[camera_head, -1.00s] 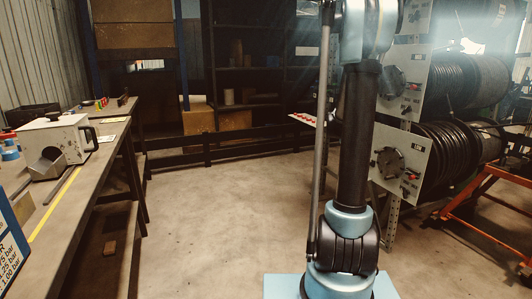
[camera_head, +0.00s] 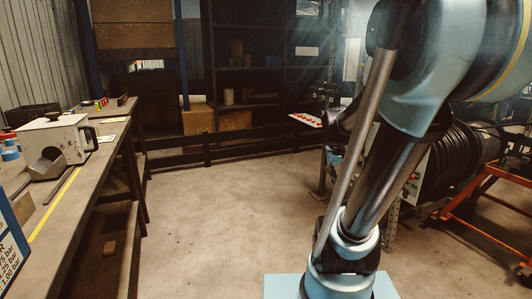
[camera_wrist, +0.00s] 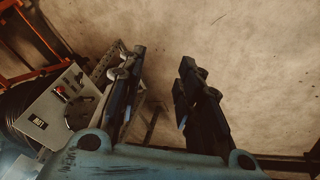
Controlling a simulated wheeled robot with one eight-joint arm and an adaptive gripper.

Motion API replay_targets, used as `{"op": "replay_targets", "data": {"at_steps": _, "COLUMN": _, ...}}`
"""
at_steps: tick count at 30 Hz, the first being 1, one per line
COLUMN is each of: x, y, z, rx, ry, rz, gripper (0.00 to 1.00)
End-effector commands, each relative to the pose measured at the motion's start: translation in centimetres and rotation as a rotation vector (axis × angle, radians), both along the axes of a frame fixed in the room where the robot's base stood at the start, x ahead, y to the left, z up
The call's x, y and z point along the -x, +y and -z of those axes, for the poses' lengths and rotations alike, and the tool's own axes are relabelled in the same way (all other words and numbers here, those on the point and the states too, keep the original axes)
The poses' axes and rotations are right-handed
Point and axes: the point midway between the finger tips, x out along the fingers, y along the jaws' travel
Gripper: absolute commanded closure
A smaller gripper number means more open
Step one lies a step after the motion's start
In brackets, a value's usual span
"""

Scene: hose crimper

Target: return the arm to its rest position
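My gripper (camera_wrist: 163,60) shows in the wrist view with its two dark fingers apart and nothing between them. Bare concrete floor lies beyond the fingertips. In the head view my arm (camera_head: 385,180) leans to the upper right, with its elbow high at the right. Dark parts left of the arm may be my gripper, but they are too small and partly hidden to read.
A workbench (camera_head: 68,205) runs along the left, with a white machine (camera_head: 60,138) on it. Black hose reels (camera_head: 452,160) and an orange frame (camera_head: 470,198) stand at the right. Shelves (camera_head: 262,70) stand at the back. The middle floor (camera_head: 215,215) is clear.

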Motion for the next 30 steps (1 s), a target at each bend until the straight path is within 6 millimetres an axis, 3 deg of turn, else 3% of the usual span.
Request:
{"op": "replay_targets", "data": {"at_steps": 9, "x": 7.5, "y": 4.3, "z": 2.7, "rx": -0.101, "ry": 0.043, "rz": -0.112, "gripper": 0.68}}
{"op": "replay_targets", "data": {"at_steps": 18, "x": 13.1, "y": 7.5, "z": 5.8, "rx": -0.187, "ry": 0.075, "rz": -0.209, "gripper": 0.68}}
{"op": "replay_targets", "data": {"at_steps": 24, "x": 14.6, "y": 8.4, "z": 6.8, "rx": -0.213, "ry": 0.085, "rz": -0.240, "gripper": 0.68}}
{"op": "replay_targets", "data": {"at_steps": 30, "x": 14.7, "y": 8.5, "z": 6.9, "rx": -0.216, "ry": 0.086, "rz": -0.244, "gripper": 0.68}}
